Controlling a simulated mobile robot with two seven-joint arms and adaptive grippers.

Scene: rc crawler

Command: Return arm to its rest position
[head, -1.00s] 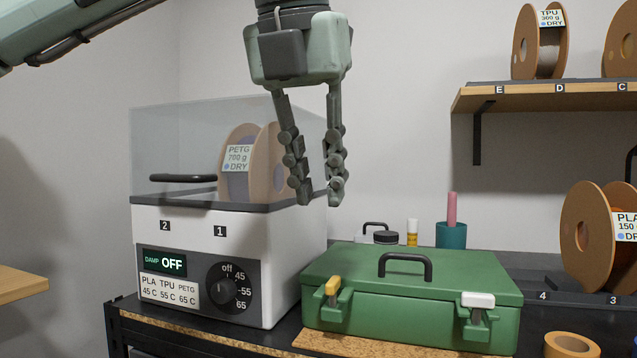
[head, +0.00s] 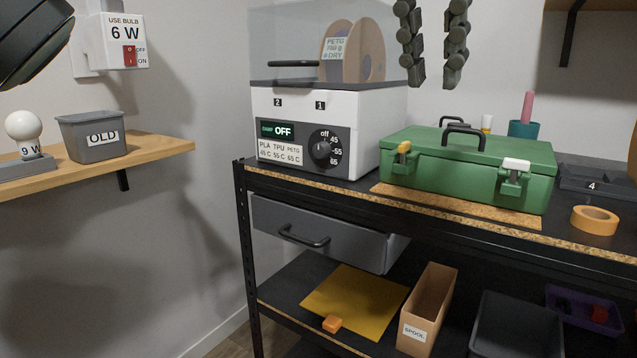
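My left gripper (head: 433,82) hangs at the top of the head view, its two fingers apart and pointing down. Nothing is between the fingers, and the palm is cut off by the top edge. My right gripper is not in view.
The dryer, its display reading OFF, holds a PETG spool (head: 352,50) under a clear cover. An orange tape roll (head: 594,220) lies right of the case. A wooden shelf (head: 150,152) with a grey OLD bin (head: 92,137) is at left. A drawer (head: 320,232) is below the bench.

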